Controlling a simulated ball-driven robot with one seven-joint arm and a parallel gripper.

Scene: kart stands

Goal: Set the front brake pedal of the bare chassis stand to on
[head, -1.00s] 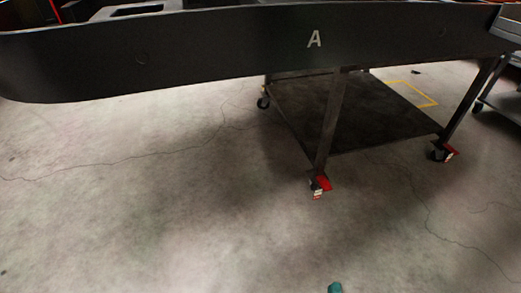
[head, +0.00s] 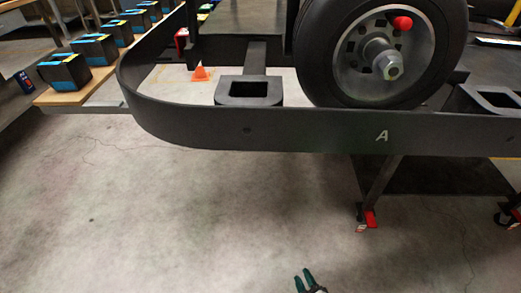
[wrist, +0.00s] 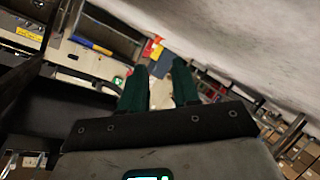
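A dark stand under a black kart frame marked "A" (head: 225,131) is in the head view. Its front caster has a red brake pedal (head: 370,219) at the foot of the leg. I cannot tell the pedal's setting. A second red pedal (head: 515,215) is at the right edge, partly cut off. A wheel is on this frame; I cannot tell if this is the bare chassis stand. My gripper (head: 309,277) is at the bottom, green fingers apart, left of and nearer than the front pedal, touching nothing. The wrist view also shows the gripper (wrist: 160,80) open and empty.
A wheel (head: 380,50) with a red-capped bolt sits above the frame's rail. A bench (head: 75,96) with several black and blue boxes stands at upper left. An orange cone (head: 200,73) is on the floor behind the frame. The concrete floor in front is clear.

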